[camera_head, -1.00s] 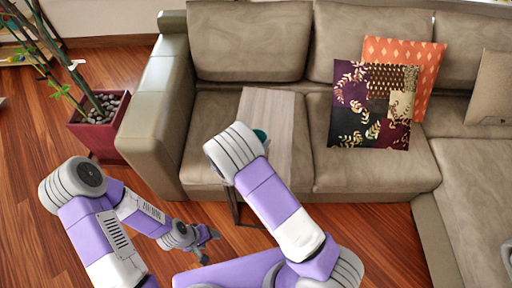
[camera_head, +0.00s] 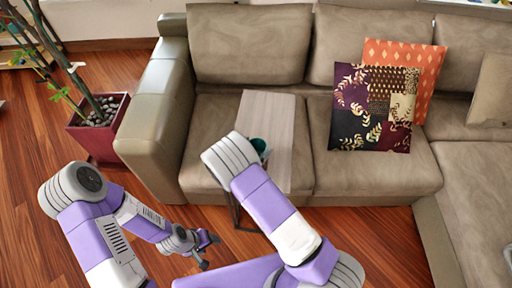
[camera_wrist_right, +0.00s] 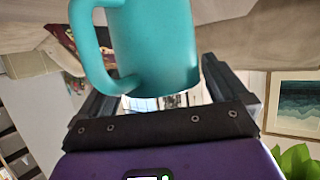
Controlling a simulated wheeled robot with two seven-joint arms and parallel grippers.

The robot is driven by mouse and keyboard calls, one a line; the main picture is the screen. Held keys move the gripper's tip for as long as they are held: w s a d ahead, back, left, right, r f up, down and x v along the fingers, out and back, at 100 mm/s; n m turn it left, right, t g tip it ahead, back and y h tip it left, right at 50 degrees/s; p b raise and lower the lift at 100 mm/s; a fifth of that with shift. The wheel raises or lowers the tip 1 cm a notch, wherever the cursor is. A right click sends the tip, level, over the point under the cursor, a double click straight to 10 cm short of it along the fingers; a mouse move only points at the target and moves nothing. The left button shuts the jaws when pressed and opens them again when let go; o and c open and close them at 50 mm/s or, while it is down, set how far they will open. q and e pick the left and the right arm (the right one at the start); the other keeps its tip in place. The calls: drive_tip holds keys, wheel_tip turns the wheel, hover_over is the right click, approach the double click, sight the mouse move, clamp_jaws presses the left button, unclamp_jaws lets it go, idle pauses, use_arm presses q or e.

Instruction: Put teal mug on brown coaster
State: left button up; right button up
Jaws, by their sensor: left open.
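The teal mug (camera_wrist_right: 155,45) fills the upper middle of the right wrist view, with its handle toward the left. My right gripper (camera_wrist_right: 155,85) has a finger on either side of it and appears shut on it. In the head view a small dark teal part of the mug (camera_head: 259,146) shows beside my right wrist, over the narrow wooden table (camera_head: 268,108). My right fingers are hidden there behind the arm. My left gripper (camera_head: 207,250) is low, left of the table, open and empty. I see no brown coaster; part of the tabletop is hidden by my right arm.
A beige sofa (camera_head: 250,45) stands behind and around the table, its left armrest (camera_head: 155,125) close by. A patterned cushion (camera_head: 375,107) and an orange cushion (camera_head: 425,65) lie to the right. A potted plant (camera_head: 97,125) stands left on the wooden floor.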

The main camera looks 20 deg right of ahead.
drive_tip(key=shift+s+a+r, duration=0.15)
drive_tip(key=shift+a+r, duration=0.05)
drive_tip(key=shift+r, duration=0.1)
drive_tip(key=p+v, duration=0.2)
drive_tip(key=v, duration=0.9)
drive_tip(key=shift+s+p, duration=0.2)
drive_tip(key=shift+p, duration=0.15)
drive_tip(key=shift+a, duration=0.15)
